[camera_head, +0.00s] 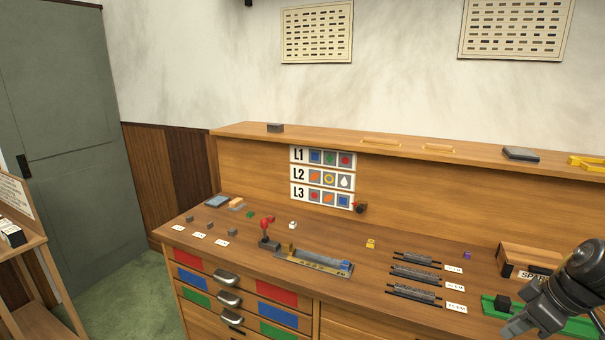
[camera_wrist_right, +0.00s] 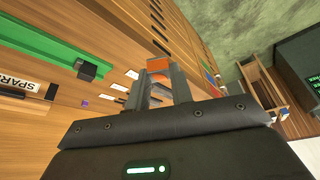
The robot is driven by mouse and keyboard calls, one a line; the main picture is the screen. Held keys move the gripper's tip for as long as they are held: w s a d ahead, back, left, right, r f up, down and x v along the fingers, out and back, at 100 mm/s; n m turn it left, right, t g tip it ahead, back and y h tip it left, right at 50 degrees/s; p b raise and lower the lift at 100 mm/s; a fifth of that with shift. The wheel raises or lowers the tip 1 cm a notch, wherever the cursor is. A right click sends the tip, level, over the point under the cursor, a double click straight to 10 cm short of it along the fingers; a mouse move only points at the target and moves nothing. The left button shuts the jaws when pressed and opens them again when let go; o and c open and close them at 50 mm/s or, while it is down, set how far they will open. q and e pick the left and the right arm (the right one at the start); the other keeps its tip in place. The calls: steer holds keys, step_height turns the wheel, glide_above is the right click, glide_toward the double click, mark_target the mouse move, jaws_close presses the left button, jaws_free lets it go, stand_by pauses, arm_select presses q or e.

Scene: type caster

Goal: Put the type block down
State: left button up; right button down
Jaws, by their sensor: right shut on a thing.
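My right gripper (camera_head: 517,326) is at the lower right of the head view, in front of the green tray (camera_head: 574,326). In the wrist view the held block is apart from the green tray (camera_wrist_right: 35,45). My left gripper is not in view.
A dark block (camera_head: 502,303) sits at the green tray's left end. Several dark racks (camera_head: 415,274) with white labels lie left of it. A box marked SPAR (camera_head: 530,258) stands behind. A caster with a red-knobbed lever (camera_head: 267,232) and small blocks occupy the bench's left.

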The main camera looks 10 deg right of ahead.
steer(key=s+f+m, duration=0.2)
steer(key=s+f, duration=0.4)
steer(key=f, duration=0.4)
steer(key=a+f+b, duration=0.2)
steer(key=a+f, duration=0.4)
steer(key=w+a+f+n+b, duration=0.1)
steer(key=w+a+n, duration=0.1)
steer(key=a, duration=0.3)
steer(key=w+a+f+n, duration=0.2)
steer(key=a, duration=0.4)
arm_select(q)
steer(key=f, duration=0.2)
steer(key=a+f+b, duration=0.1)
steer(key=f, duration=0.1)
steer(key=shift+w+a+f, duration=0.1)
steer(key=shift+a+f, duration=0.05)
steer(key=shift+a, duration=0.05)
arm_select(e)
steer(key=w+a+r+n+g+y, duration=0.1)
steer(key=w+a+r+n, duration=0.3)
steer(key=w+a+r, duration=0.5)
steer(key=shift+w+a+r+g+y, duration=0.2)
steer(key=shift+a+g+y, duration=0.15)
steer(key=shift+a, duration=0.3)
steer(key=shift+f, duration=0.1)
